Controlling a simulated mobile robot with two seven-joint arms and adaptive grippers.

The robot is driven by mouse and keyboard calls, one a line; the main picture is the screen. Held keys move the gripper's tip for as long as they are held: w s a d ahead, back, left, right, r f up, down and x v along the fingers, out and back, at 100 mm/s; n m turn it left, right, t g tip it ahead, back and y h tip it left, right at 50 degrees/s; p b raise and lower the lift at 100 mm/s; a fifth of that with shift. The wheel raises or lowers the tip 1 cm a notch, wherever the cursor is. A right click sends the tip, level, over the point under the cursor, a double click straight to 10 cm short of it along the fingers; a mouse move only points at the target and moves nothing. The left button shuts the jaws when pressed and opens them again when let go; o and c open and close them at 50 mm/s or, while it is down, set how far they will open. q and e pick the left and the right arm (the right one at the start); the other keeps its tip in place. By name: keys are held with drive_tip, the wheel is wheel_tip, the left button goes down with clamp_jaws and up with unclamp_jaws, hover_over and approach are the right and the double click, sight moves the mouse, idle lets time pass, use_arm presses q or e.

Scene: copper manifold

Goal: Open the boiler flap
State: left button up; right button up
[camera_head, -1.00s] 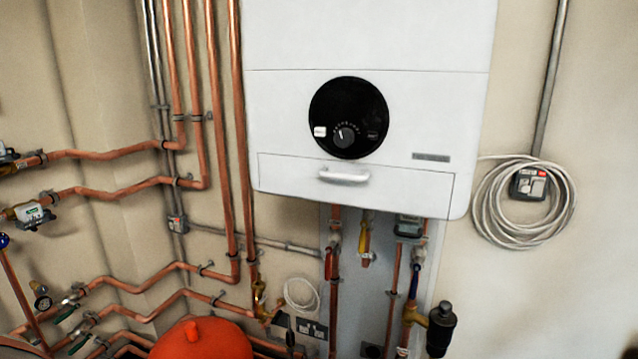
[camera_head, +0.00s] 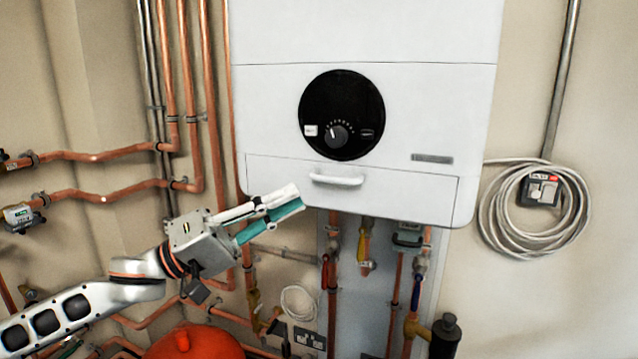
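The white boiler (camera_head: 390,115) hangs on the wall, with a black round dial (camera_head: 341,115) on its front. Its flap (camera_head: 405,196) is the lower front panel, flush with the casing and shut. A white bar handle (camera_head: 336,180) sits near the flap's top edge. My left gripper (camera_head: 297,200) has white and teal fingers pointing right and slightly up, just below and left of the handle. It appears apart from the handle and holds nothing that I can see. The finger gap is hard to make out from this angle. My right gripper is not in view.
Copper pipes (camera_head: 190,90) run up the wall left of the boiler. Valves and pipes (camera_head: 365,240) hang below it. A coiled white cable (camera_head: 500,215) hangs at the right. A red vessel (camera_head: 190,343) is at the bottom. The space before the flap's right part is clear.

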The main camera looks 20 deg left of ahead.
sight(327, 180)
use_arm(q)
drive_tip(key=p+x, duration=0.1)
drive_tip(key=x, duration=0.4)
drive_tip(key=shift+w+d+r, duration=0.2)
drive_tip(key=shift+d+r, duration=0.05)
drive_tip(key=shift+r, duration=0.05)
drive_tip(key=shift+w+d+r, duration=0.15)
drive_tip(key=shift+w+d, duration=0.25)
drive_tip(key=shift+d, duration=0.15)
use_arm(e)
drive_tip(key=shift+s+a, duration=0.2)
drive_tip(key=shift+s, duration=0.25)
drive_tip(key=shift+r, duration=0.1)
use_arm(q)
clamp_jaws()
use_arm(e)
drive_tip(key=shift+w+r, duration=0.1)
